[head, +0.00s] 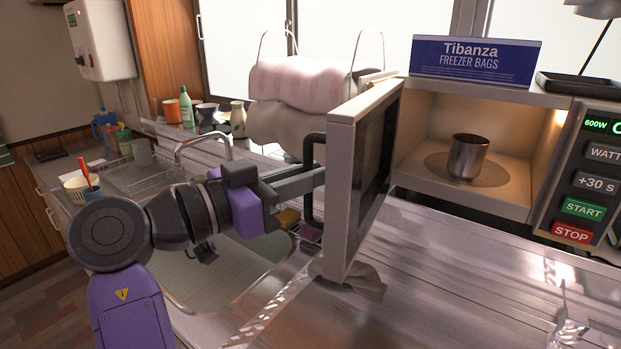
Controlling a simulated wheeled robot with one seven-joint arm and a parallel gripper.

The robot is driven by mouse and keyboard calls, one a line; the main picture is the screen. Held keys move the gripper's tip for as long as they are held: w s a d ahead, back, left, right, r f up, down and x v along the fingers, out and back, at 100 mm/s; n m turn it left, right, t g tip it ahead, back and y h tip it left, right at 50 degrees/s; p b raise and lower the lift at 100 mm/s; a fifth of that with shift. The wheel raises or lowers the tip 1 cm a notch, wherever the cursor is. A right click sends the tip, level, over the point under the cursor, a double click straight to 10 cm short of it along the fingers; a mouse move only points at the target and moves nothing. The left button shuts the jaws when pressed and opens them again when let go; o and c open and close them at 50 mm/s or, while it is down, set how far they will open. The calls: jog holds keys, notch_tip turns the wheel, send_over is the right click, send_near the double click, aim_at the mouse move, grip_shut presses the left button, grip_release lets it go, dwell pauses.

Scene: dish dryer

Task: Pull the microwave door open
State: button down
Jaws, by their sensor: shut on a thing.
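The microwave (476,88) stands at the right with its door (350,190) swung wide open toward me. The door is seen nearly edge-on and its dark inner pane faces right. A black bar handle (308,178) is on the door's outer, left side. My gripper (316,182) is shut on the handle, with its fingers reaching in from the left. The exact finger contact is partly hidden by the door edge and handle. Inside the lit microwave, a metal cup (467,157) stands upright on a round plate (434,166).
A blue freezer bags box (474,60) and a dark tray (580,86) sit on the microwave. A sink (215,275) lies below my arm. The counter (450,270) before the microwave is mostly clear.

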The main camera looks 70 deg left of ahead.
jog(key=shift+w, duration=0.1)
jog(key=c, duration=1.4)
grip_release()
jog(key=shift+c, duration=0.2)
jog(key=b+v, duration=0.1)
jog(key=v, duration=0.6)
jog(key=shift+s, duration=0.4)
